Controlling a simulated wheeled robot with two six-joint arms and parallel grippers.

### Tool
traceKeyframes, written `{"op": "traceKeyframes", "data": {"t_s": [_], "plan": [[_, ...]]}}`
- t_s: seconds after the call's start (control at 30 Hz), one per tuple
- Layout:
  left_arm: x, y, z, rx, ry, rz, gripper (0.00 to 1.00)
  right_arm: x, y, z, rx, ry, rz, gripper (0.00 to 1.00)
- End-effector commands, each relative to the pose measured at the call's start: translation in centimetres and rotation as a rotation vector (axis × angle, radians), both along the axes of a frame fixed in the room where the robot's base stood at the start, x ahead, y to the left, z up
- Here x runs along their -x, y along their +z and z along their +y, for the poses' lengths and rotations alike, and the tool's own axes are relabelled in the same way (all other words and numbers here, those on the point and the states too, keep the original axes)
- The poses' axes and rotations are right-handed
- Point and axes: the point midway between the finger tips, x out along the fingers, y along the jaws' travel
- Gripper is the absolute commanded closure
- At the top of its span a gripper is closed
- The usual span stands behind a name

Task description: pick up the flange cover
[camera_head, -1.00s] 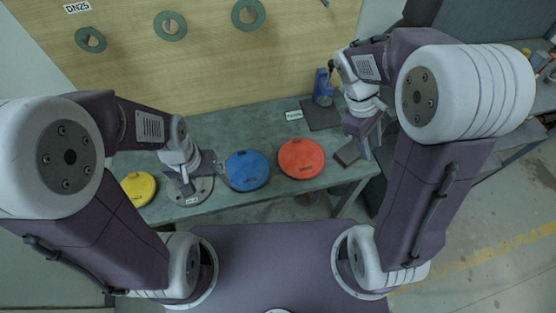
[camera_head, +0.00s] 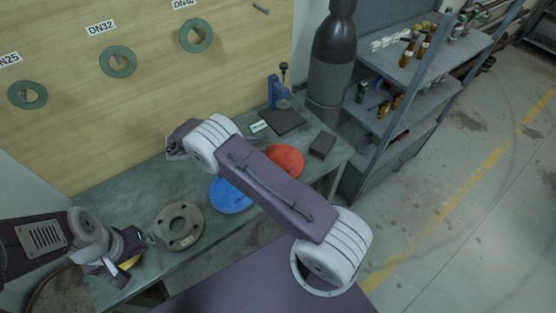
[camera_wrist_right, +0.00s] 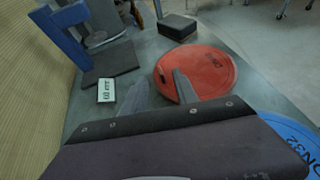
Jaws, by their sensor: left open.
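The red cover (camera_head: 286,160) is at the right. The blue cover (camera_head: 228,196) beside it is partly hidden by my right arm. One fingertip overlaps the near edge of the red cover (camera_wrist_right: 200,72); the blue cover (camera_wrist_right: 295,140) is at lower right.
A blue stand (camera_head: 276,92), dark plate (camera_head: 283,121) and dark block (camera_head: 322,145) are at the bench's far end. A gas cylinder (camera_head: 333,55) and shelf (camera_head: 400,120) stand beyond. Floor at right is clear.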

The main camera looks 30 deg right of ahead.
Motion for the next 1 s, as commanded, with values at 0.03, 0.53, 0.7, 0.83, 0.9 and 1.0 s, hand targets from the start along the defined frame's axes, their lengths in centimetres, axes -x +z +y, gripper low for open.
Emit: {"op": "traceKeyframes", "data": {"t_s": [0.03, 0.53, 0.7, 0.83, 0.9, 1.0], "plan": [[0.0, 0.1, 0.0, 0.0, 0.0, 0.0, 0.03, 0.0, -0.1, -0.2, 0.0, -0.001, 0.0, 0.65], [0.0, 2.0, 0.0, 0.0, 0.0, 0.0, 0.03, 0.4, -2.2, -5.0, -0.001, -0.001, -0.001, 0.65], [0.0, 2.0, 0.0, 0.0, 0.0, 0.0, 0.03, 0.4, -2.2, -4.9, -0.001, -0.001, -0.001, 0.78], [0.0, 2.0, 0.0, 0.0, 0.0, 0.0, 0.03, 0.4, -2.2, -4.9, -0.001, -0.002, -0.001, 1.0], [0.0, 2.0, 0.0, 0.0, 0.0, 0.0, 0.03, 0.4, -2.2, -4.9, -0.001, -0.001, -0.001, 1.0], [0.0, 2.0, 0.0, 0.0, 0.0, 0.0, 0.03, 0.4, -2.2, -4.9, -0.001, -0.001, -0.001, 1.0]]}}
